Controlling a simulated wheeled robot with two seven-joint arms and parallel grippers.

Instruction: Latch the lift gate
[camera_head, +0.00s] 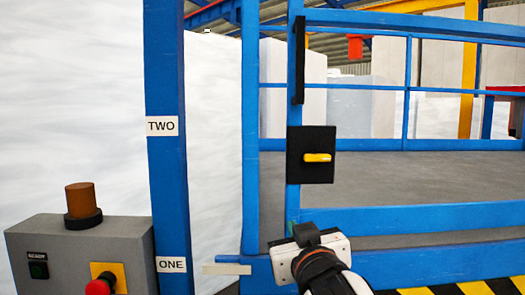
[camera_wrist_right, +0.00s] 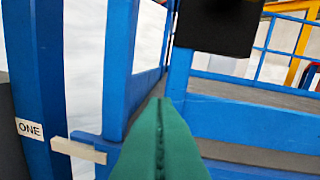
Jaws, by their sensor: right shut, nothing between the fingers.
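The lift gate is a blue rail frame (camera_head: 430,217) on the right of the head view. A black latch plate (camera_head: 296,170) with a yellow handle (camera_head: 318,157) lying level is on its left upright. The plate's lower part also shows in the right wrist view (camera_wrist_right: 215,28); the yellow handle is out of that view. A black vertical grip bar (camera_head: 299,60) is higher on the upright. My right gripper (camera_wrist_right: 160,105) is shut and empty, its green fingers together. In the head view it is below the latch plate, near the gate's lower rail, fingers mostly hidden. My left gripper is out of view.
A blue post with labels TWO (camera_head: 162,126) and ONE (camera_head: 172,264) stands left, beside a thinner blue post (camera_head: 250,150). A grey control box (camera_head: 80,250) with buttons and a brown beacon is at lower left. A pale strip (camera_head: 227,269) juts near the thinner post's foot.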

